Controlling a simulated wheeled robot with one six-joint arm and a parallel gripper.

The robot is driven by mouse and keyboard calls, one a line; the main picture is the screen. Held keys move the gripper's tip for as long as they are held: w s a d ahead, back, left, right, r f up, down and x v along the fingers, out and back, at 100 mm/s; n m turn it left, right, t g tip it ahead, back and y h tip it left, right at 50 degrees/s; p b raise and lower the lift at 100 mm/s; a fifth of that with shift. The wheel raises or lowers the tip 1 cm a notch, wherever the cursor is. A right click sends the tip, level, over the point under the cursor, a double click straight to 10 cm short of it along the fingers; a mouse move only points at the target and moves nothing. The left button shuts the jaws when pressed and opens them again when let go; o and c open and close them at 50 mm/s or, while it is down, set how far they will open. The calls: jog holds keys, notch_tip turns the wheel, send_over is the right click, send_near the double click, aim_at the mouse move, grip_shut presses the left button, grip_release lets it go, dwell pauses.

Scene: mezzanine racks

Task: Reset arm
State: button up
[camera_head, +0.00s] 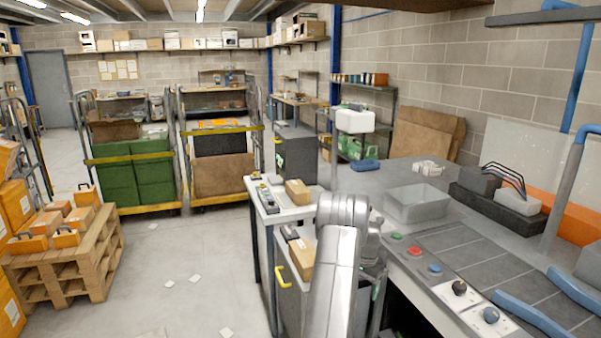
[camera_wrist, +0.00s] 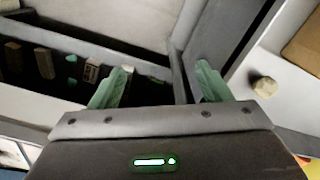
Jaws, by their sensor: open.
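My gripper (camera_wrist: 157,88) shows in the wrist view with its two green fingers spread apart and nothing between them. It hangs over a dark open drawer or bin (camera_wrist: 60,68) holding several small wooden-looking blocks (camera_wrist: 45,63) and small green pieces. In the head view my grey arm reaches forward over the side of a grey cabinet, and my fingertips are hidden behind it.
A grey cabinet (camera_head: 296,214) with boxes on top stands beside the arm. Roll cages and a pallet (camera_head: 66,266) stand left, with open floor between.

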jog(key=s+a+f+n+b, duration=0.3)
jog(key=a+f, duration=0.5)
jog(key=f, duration=0.3)
jog(key=shift+s+a, duration=0.35)
jog(key=shift+s, duration=0.55)
jog(key=shift+r, duration=0.1)
